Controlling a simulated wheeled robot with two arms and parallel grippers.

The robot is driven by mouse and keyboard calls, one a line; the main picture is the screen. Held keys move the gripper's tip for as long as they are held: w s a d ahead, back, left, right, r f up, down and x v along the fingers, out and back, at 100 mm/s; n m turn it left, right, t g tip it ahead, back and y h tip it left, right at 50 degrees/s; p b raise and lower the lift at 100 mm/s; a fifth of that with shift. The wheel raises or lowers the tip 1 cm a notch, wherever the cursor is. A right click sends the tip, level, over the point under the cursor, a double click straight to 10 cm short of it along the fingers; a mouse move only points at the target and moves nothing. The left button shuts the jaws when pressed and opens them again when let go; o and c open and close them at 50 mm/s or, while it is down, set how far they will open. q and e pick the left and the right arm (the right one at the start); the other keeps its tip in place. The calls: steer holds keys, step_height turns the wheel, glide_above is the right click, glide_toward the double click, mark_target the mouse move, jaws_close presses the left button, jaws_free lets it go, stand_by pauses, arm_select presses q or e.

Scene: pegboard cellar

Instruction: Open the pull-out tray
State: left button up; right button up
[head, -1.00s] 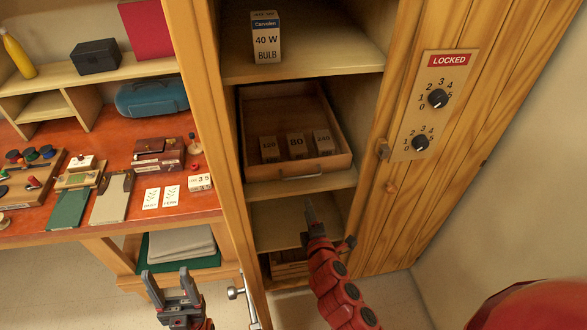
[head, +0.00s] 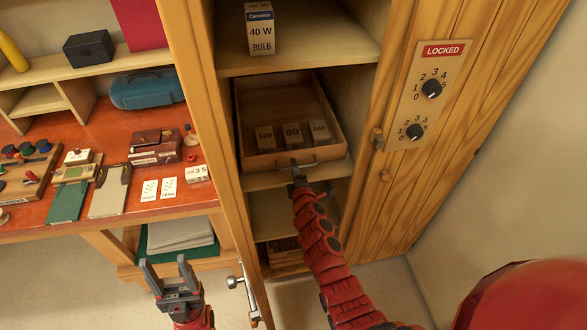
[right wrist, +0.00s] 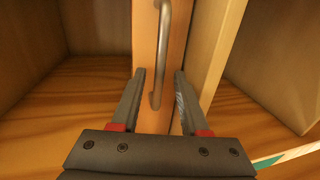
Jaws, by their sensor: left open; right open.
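The pull-out tray (head: 331,155) is a wooden box on a shelf of the tall cabinet, holding blocks marked 120, 80 and 240. A metal bar handle (right wrist: 163,40) runs along its front; in the head view my right gripper partly hides it. My right gripper (head: 295,168) is at the tray's front. In the right wrist view its fingers (right wrist: 159,75) are open, one on each side of the handle, which runs between them without being gripped. My left gripper (head: 166,264) is open and empty, low in front of the workbench, left of the cabinet.
A bulb box (head: 260,29) stands on the shelf above the tray. The right cabinet door (head: 460,90) carries a LOCKED panel with two dials. A door edge with a metal handle (head: 236,282) stands left of the opening. The red workbench (head: 110,222) at left holds several items.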

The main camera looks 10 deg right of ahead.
steer(key=shift+x, duration=0.75)
steer(key=shift+c, duration=0.3)
jaws_close()
stand_by(0.7)
